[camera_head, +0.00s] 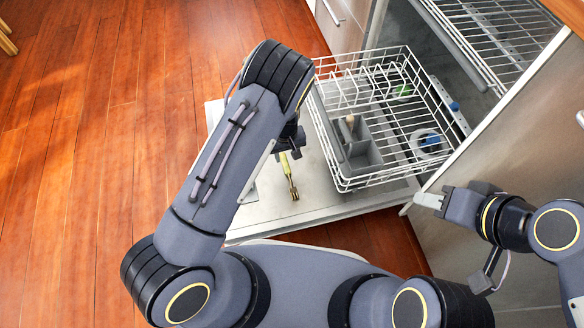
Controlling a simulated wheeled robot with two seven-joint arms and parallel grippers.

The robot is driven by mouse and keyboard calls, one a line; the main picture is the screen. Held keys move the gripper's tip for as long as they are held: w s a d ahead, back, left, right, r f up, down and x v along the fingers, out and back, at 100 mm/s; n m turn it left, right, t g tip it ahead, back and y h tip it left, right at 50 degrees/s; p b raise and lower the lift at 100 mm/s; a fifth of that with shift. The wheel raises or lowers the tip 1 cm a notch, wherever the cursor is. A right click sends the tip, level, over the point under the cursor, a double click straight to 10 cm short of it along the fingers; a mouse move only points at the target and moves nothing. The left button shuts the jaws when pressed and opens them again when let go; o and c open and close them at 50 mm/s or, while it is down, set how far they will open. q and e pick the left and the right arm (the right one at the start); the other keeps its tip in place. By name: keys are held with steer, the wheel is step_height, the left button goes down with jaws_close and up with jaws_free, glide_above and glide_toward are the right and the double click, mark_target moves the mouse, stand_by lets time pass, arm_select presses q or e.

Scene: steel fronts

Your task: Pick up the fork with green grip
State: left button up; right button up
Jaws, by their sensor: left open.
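The fork with the green grip (287,168) is in the head view, on or just above the open dishwasher door, with its metal end toward me. My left gripper (287,148) is open, right at the far end of the green grip. Its wrist and forearm hide part of it, so I cannot tell if the jaws are around the grip or touch it. My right gripper (426,200) is at the right, near the door's right edge and away from the fork. Its jaw gap does not show clearly.
The open dishwasher door (330,214) lies under the pulled-out wire rack (345,184). The rack holds a grey cutlery basket (363,155), a green item (403,90) and a blue-and-white item (429,142). An upper rack (490,40) is at the top right.

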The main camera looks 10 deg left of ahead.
mark_target(287, 168)
arm_select(q)
step_height(287, 168, down, 4)
steer(key=shift+d+r+b, duration=0.1)
steer(key=shift+b, duration=0.6)
steer(key=f+b, duration=0.2)
steer(key=f, duration=0.3)
steer(key=shift+w+a+f+b, duration=0.15)
steer(key=shift+a+b, duration=0.1)
steer(key=shift+b, duration=0.15)
jaws_close()
steer(key=shift+r, duration=0.25)
